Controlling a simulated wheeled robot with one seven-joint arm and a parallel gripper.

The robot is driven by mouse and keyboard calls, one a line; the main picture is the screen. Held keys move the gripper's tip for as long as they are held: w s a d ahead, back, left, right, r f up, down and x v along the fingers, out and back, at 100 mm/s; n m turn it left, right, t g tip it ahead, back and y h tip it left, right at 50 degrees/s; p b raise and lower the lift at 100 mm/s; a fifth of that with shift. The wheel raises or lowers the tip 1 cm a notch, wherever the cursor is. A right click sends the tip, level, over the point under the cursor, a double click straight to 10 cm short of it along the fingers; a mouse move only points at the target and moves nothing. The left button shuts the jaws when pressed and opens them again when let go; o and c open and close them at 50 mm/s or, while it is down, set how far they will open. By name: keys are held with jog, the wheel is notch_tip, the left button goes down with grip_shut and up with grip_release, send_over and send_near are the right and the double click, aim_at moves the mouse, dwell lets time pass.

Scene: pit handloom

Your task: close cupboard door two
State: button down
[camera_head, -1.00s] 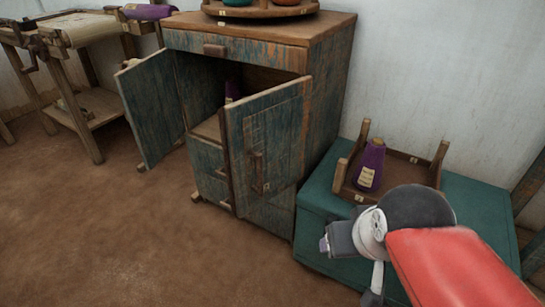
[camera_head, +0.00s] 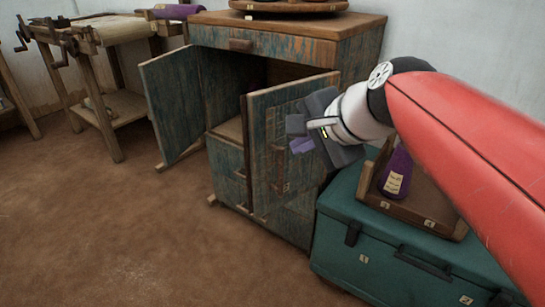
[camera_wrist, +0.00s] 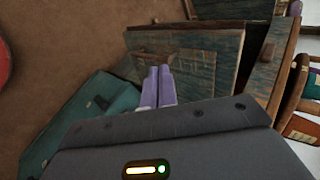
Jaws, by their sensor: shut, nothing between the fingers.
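The weathered blue-green wooden cupboard (camera_head: 352,58) has two doors, both open. The right door (camera_head: 262,130) stands partly open, with a handle and a small tag too small to read, so I cannot tell which door is numbered two. The left door (camera_head: 172,105) stands wide open. My gripper (camera_head: 301,146) is shut and empty, in front of the right part of the right door in the head view. In the wrist view, my gripper's purple fingers (camera_wrist: 158,86) point at a blue-green door panel (camera_wrist: 195,58); I cannot tell whether they touch it.
A teal chest (camera_head: 385,250) stands at the cupboard's right, with a wooden tray (camera_head: 430,208) and a purple cone (camera_head: 397,172) on it. A wooden loom-like stand (camera_head: 110,130) is at the back left. The brown floor (camera_head: 120,240) in front is clear.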

jog(key=b, duration=0.1)
send_near(257, 149)
jog(key=x, duration=0.5)
jog(key=shift+s+d+f, duration=0.1)
jog(key=shift+s+f, duration=0.05)
jog(key=shift+f, duration=0.35)
jog(key=shift+w+a, duration=0.35)
jog(key=shift+w, duration=0.1)
